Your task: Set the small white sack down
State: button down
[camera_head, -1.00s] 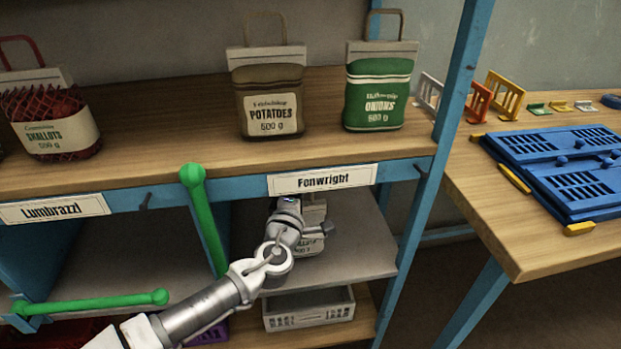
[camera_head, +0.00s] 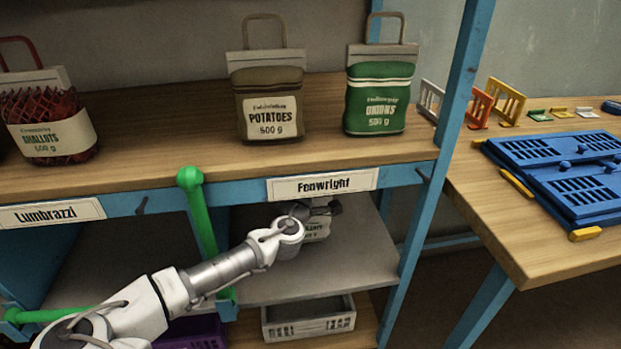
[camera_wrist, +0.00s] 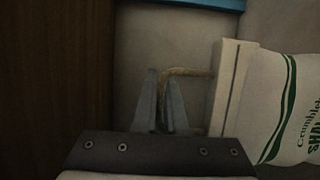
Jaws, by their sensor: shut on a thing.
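The small white sack (camera_head: 317,232) is in the compartment under the Fenwright label, mostly hidden behind my arm in the head view. In the wrist view the sack (camera_wrist: 290,105) lies at the right, white with a green stripe and green print, its pale header strip toward my gripper. My gripper (camera_wrist: 160,76) is shut on the sack's thin tan loop handle (camera_wrist: 188,71). In the head view my gripper (camera_head: 322,207) is small and partly hidden at the shelf's upper edge. I cannot tell whether the sack's base touches the lower shelf (camera_head: 350,265).
The Fenwright label (camera_head: 322,185) and shelf edge are just above my wrist. A green bar (camera_head: 202,220) stands left of the compartment. A grey crate (camera_head: 308,318) is below. Potatoes (camera_head: 268,105) and onions (camera_head: 378,98) sacks stand on the upper shelf. Bare shelf lies in front of the sack.

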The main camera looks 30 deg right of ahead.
jog(key=shift+f+b, duration=0.4)
jog(key=shift+f, duration=0.65)
jog(key=shift+f, duration=0.2)
jog(key=c, duration=1)
grip_release()
